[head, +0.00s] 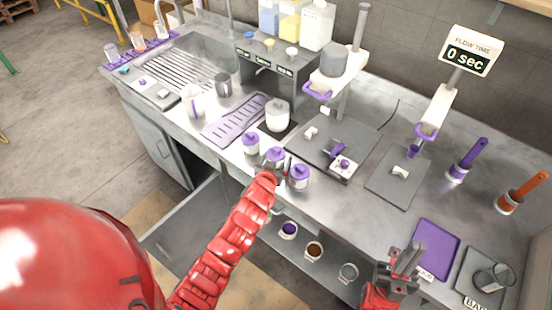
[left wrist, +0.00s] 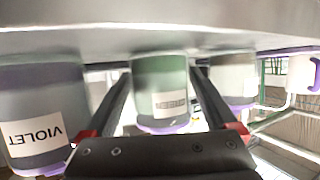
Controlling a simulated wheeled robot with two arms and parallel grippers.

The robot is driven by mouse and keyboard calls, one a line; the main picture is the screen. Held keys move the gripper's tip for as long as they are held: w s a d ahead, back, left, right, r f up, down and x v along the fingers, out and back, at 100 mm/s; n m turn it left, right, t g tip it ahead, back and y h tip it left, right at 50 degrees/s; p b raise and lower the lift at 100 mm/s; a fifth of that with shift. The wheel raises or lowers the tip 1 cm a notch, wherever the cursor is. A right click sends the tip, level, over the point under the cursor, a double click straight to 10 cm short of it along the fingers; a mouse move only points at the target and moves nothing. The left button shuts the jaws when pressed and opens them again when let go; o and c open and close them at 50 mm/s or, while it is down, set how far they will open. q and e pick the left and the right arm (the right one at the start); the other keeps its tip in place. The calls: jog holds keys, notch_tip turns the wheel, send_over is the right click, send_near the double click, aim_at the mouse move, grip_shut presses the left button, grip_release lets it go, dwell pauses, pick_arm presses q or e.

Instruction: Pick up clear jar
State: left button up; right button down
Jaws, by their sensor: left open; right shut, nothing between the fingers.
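Three clear jars with purple lids stand in a row on the counter's front edge. The middle jar (head: 275,154) has a greenish body and an upside-down label that seems to read GREEN in the left wrist view (left wrist: 160,90). The jar labelled VIOLET (left wrist: 38,110) stands beside it, and another jar (left wrist: 232,78) is on the other side. My left gripper (head: 273,170) is open, with one finger on each side of the middle jar; contact cannot be told. My right gripper (head: 404,260) is shut and empty near the purple tray, in front of the counter's right part.
A purple tray (head: 436,246) and a glass (head: 492,278) on a grey pad are at the right. A white cup (head: 277,115) stands behind the jars. Bowls on a shelf (head: 314,250) sit below the counter edge. Brushes with purple (head: 467,160) and orange (head: 522,193) handles stand at right.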

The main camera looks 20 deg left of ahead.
pick_arm(q)
jog(key=shift+x, duration=1.1)
jog(key=shift+f, duration=0.1)
jog(key=c, duration=1.3)
